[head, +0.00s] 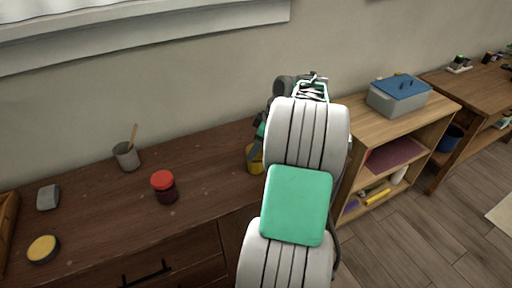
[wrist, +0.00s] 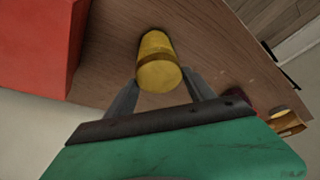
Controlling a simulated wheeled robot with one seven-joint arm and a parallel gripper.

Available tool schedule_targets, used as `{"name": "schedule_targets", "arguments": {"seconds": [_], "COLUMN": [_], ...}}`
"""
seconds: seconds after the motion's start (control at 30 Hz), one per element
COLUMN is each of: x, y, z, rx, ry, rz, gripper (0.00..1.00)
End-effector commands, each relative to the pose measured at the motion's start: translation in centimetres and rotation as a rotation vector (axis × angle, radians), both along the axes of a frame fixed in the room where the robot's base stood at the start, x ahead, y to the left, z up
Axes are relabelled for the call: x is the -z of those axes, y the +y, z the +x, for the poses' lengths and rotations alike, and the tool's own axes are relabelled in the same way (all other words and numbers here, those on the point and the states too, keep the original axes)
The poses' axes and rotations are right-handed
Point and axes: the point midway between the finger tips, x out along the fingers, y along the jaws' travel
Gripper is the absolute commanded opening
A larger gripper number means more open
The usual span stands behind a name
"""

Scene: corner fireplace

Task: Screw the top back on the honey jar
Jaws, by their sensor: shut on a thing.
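A yellow, honey-coloured jar (wrist: 156,47) stands on the brown counter in the wrist view, its round yellow top (wrist: 160,79) facing the camera. My gripper (wrist: 161,80) has one finger on each side of its top end and is shut on it. I cannot tell whether the top is seated or turned tight. In the head view the lower part of the yellow jar (head: 254,160) shows left of my arm. My arm and gripper hide the rest of it there.
A red-lidded dark jar (head: 164,187), a grey cup with a stick (head: 127,156), a yellow-topped tin (head: 43,249) and a grey block (head: 48,197) stand left on the counter (head: 210,165). A large red block (wrist: 38,45) is near the jar. A shelf with a blue-lidded box (head: 399,97) is right.

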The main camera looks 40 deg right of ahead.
Motion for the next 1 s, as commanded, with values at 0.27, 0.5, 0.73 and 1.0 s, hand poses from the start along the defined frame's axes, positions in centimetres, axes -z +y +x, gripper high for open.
{"name": "schedule_targets", "arguments": {"seconds": [0.27,0.5,0.73,1.0], "x": [0.39,0.32,0.42,0.51], "y": [0.12,0.10,0.13,0.17], "z": [-0.05,-0.08,-0.10,-0.07], "rx": [0.197,0.205,0.264,0.496], "ry": [0.002,0.004,0.005,0.005], "rz": [0.003,0.004,0.004,0.002], "gripper": [0.15,0.15,0.15,0.15]}}
